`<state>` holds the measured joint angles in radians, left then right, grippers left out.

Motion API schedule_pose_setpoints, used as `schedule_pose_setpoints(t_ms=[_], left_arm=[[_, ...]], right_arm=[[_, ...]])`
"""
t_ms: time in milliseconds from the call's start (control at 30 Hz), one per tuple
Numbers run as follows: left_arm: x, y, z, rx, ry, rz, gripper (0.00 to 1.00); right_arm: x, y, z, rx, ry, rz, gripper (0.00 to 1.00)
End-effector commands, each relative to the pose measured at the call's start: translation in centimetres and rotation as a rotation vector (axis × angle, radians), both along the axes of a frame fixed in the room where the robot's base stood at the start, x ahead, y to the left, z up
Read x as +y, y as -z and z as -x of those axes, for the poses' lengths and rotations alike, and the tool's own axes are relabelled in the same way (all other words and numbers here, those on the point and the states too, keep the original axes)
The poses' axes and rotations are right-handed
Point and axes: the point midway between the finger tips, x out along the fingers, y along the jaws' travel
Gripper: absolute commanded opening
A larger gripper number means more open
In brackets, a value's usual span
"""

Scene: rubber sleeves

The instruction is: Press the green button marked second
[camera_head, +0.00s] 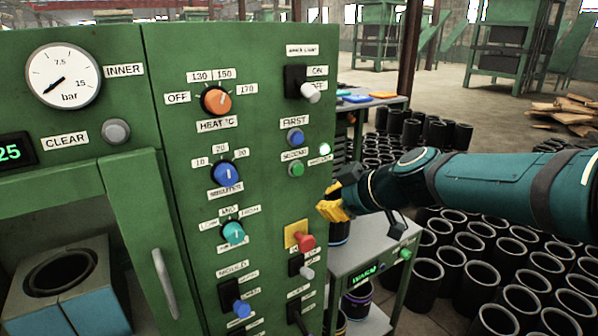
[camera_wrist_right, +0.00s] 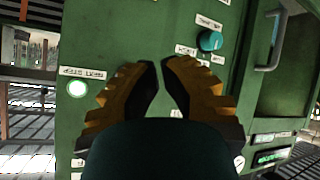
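The green button marked SECOND (camera_head: 296,169) sits on the right column of the green panel, under the blue button marked FIRST (camera_head: 295,138). My right gripper (camera_head: 331,206) has yellow fingers and is to the right of and below the green button in the head view, apart from it. In the right wrist view the fingers (camera_wrist_right: 162,64) come nearly together at their tips, with only a narrow gap and nothing held. The green button cannot be made out in the wrist view. My left gripper is not in view.
A red knob on a yellow plate (camera_head: 293,233) and a grey-tipped lever (camera_head: 306,272) stick out below the button. A white-tipped switch (camera_head: 311,92) sticks out above. A small lit table (camera_head: 361,255) and several black sleeves (camera_head: 468,242) stand to the right.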

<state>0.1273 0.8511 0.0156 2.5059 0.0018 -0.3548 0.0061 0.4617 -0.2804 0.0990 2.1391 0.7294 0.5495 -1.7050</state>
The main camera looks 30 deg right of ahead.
Motion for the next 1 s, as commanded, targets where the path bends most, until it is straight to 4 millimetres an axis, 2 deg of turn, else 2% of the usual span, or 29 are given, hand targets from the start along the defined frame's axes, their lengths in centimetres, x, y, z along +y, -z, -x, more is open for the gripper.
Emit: schedule_pose_setpoints(t_ms=[267,633,800,1000], left_arm=[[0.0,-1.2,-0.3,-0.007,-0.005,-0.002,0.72],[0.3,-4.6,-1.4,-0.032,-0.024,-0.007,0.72],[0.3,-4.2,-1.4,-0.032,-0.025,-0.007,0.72],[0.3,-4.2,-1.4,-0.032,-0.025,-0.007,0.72]], right_arm=[[0.1,-0.2,-1.5,0.003,0.000,-0.001,0.00],[0.5,-0.3,-6.3,0.002,0.001,-0.001,0.00],[0.6,0.1,-7.9,0.001,0.000,0.000,0.00],[0.7,0.0,-8.7,0.000,0.001,-0.001,0.00]])
